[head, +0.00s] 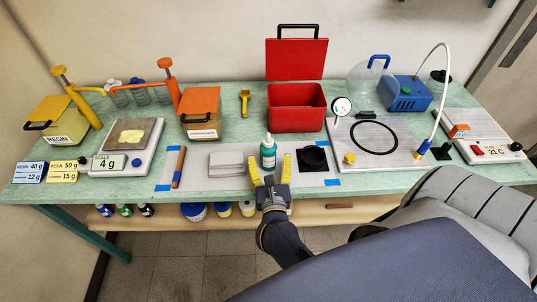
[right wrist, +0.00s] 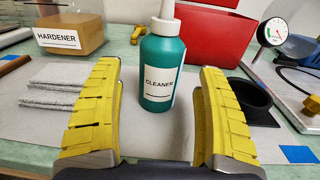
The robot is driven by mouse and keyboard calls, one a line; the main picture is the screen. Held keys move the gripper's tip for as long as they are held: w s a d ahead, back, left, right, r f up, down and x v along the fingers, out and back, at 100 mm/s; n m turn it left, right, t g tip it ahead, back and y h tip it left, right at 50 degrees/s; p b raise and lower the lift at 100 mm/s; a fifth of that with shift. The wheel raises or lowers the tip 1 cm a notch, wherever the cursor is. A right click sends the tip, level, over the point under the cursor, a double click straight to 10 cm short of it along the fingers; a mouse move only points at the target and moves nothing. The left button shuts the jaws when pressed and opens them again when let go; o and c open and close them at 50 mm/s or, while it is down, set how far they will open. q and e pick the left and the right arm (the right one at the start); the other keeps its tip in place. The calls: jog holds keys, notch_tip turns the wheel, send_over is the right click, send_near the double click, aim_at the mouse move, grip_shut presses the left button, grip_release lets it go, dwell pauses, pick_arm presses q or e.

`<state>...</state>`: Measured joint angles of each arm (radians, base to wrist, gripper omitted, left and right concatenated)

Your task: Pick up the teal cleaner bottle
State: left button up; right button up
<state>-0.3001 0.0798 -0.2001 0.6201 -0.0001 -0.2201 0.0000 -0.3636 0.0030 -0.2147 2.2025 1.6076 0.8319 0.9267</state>
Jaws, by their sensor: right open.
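The teal cleaner bottle (head: 268,153) stands upright on the grey mat near the front edge of the bench. It has a white nozzle and a label reading CLEANER, and it shows large in the right wrist view (right wrist: 163,65). My right gripper (head: 271,172) has yellow fingers and is open. In the right wrist view the gripper (right wrist: 160,110) has one finger on each side of the bottle's lower part, with gaps between fingers and bottle. The bottle appears just beyond or between the fingertips; I cannot tell exactly. My left gripper is not in view.
Folded grey cloths (head: 230,164) lie left of the bottle and a black cup (head: 312,158) stands close on its right. The open red box (head: 297,108) is behind it. A hardener container (head: 201,112) is at back left. A brown-handled roller (head: 179,167) lies farther left.

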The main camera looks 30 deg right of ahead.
aim_at(269, 161)
jog(key=shift+x, duration=1.7)
jog(key=shift+c, duration=0.3)
jog(key=c, duration=1.2)
